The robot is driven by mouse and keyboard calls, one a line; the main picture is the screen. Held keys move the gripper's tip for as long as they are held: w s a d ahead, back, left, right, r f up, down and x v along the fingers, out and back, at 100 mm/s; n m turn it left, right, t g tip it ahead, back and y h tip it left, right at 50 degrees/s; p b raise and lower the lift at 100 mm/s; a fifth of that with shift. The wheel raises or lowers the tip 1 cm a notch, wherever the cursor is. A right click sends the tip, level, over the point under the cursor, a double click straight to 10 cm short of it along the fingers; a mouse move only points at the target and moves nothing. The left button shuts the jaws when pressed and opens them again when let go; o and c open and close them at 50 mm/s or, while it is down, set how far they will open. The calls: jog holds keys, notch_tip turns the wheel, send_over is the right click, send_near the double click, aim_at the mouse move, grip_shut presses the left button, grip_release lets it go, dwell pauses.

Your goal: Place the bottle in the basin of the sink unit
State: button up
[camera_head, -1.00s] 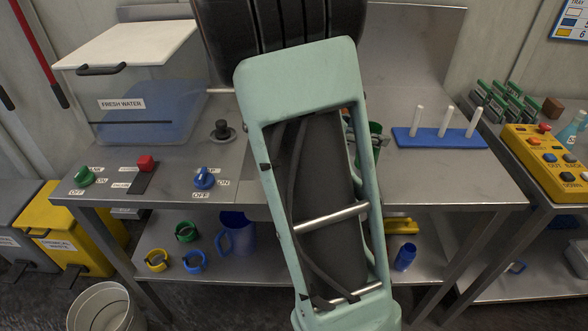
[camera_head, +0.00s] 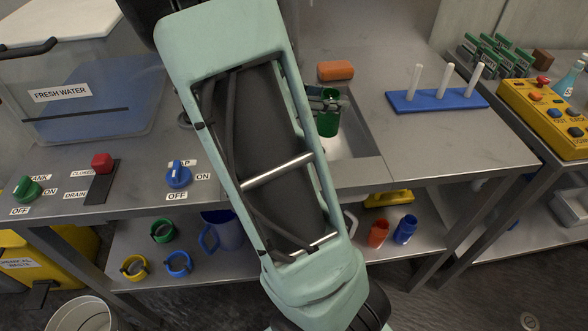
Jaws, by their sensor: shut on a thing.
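A green cylindrical container (camera_head: 328,119) is partly visible just right of my arm. My gripper (camera_head: 327,98) is mostly hidden behind the arm, and its dark fingers show at the container's upper part, shut on it. I cannot tell for sure whether this container is the bottle. It looks upright, over or in the basin (camera_head: 356,142) of the sink unit (camera_head: 420,150); whether it touches the bottom is unclear. My arm hides the left part of the basin. A light blue bottle (camera_head: 570,78) stands at the far right behind a yellow control box.
An orange block (camera_head: 335,70) lies behind the basin. A blue rack (camera_head: 437,100) with white upright pegs stands to the right. A fresh water tank (camera_head: 80,105) and knobs are at the left. Cups and a blue jug (camera_head: 217,232) stand on the lower shelf.

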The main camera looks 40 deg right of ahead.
aim_at(326, 133)
notch_tip(326, 133, down, 10)
jog(key=b, duration=0.3)
jog(key=shift+f, duration=0.25)
jog(key=shift+f, duration=0.2)
jog(key=o, duration=1)
jog(key=shift+r, duration=0.2)
jog(key=p+v, duration=0.2)
jog(key=v, duration=1)
jog(key=shift+w+r+p, duration=0.1)
jog(key=shift+p, duration=0.25)
